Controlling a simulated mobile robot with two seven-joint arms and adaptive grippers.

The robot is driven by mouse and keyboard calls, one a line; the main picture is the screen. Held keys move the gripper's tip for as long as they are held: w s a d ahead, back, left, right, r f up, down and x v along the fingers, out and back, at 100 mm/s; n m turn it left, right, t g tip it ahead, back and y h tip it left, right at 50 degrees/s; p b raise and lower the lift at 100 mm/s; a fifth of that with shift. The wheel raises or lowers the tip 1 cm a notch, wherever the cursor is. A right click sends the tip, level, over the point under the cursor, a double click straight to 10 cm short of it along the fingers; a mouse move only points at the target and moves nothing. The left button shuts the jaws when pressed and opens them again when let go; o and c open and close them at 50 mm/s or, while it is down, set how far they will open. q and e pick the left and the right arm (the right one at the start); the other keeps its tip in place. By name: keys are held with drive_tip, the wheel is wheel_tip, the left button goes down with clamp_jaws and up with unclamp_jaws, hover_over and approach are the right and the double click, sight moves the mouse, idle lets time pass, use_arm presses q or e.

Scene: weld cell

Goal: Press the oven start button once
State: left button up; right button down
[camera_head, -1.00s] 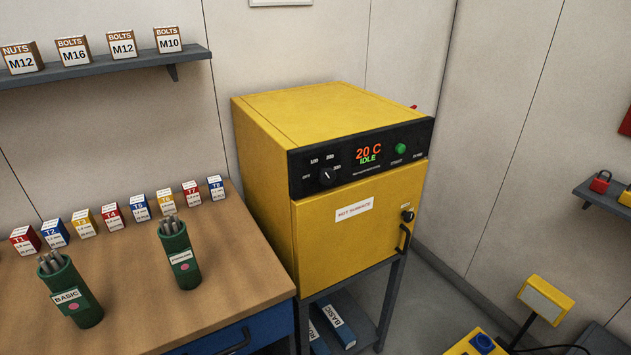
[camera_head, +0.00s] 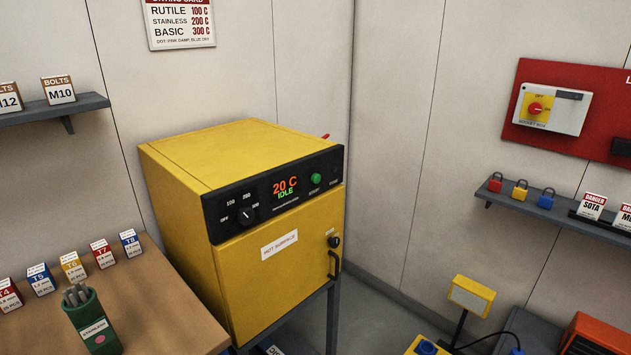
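The yellow oven (camera_head: 240,286) stands on a dark stand left of the middle. Its black control panel (camera_head: 219,208) carries a display (camera_head: 285,187) that reads 20 C and IDLE. The green start button (camera_head: 316,179) is on the right part of the panel. A rotary dial (camera_head: 246,214) with temperature marks is on the left part. The oven door is shut, with a handle (camera_head: 333,264) at its right edge. Neither of my grippers shows in the head view.
A wooden bench (camera_head: 170,300) with boxes and a green rod holder (camera_head: 90,322) stands left of the oven. A drying card (camera_head: 180,25) hangs above. At right are a shelf (camera_head: 560,216) with padlocks and a red board (camera_head: 525,75). Yellow equipment (camera_head: 471,297) is at lower right.

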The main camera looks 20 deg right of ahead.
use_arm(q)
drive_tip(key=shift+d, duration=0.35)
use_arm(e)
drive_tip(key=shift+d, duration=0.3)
